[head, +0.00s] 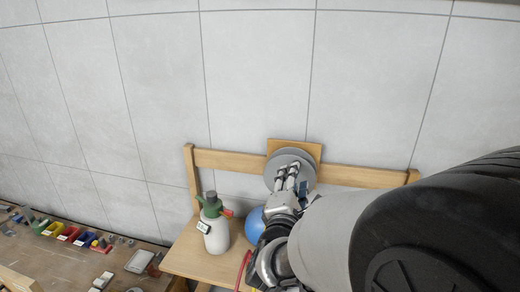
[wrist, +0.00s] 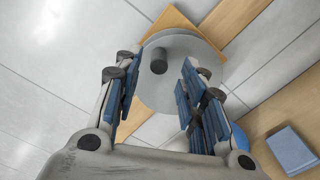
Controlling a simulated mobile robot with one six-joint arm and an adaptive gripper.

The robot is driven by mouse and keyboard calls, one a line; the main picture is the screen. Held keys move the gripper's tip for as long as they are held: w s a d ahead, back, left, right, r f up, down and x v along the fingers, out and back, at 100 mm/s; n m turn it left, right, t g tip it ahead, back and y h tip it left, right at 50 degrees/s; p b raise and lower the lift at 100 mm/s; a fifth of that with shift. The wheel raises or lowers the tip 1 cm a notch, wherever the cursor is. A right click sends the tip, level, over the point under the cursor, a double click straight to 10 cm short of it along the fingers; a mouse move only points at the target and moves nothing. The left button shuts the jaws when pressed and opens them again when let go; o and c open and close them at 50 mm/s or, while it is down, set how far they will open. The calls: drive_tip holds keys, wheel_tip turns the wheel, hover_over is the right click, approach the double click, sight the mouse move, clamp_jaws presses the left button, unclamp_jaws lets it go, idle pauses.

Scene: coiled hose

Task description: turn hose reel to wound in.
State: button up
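The hose reel is a round grey disc (head: 290,156) on a square wooden plate (head: 310,148), fixed at the wooden rail against the wall. In the wrist view the reel's disc (wrist: 175,45) fills the upper middle, with a short dark grey knob (wrist: 159,60) standing out from its face. My gripper (wrist: 160,68) is open, its blue-padded fingers on either side of the knob with gaps visible. In the head view my gripper (head: 287,171) reaches over the lower part of the disc. I cannot tell how deep the knob sits between the fingers.
A white spray bottle (head: 216,236) with a green top stands on the wooden bench (head: 190,258), left of a blue round object (head: 254,222). A blue box (wrist: 292,150) shows lower right in the wrist view. A workbench with coloured bins (head: 68,233) is at left.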

drive_tip(key=x, duration=0.4)
drive_tip(key=shift+w+d, duration=0.15)
drive_tip(key=shift+w, duration=0.25)
clamp_jaws()
idle(0.5)
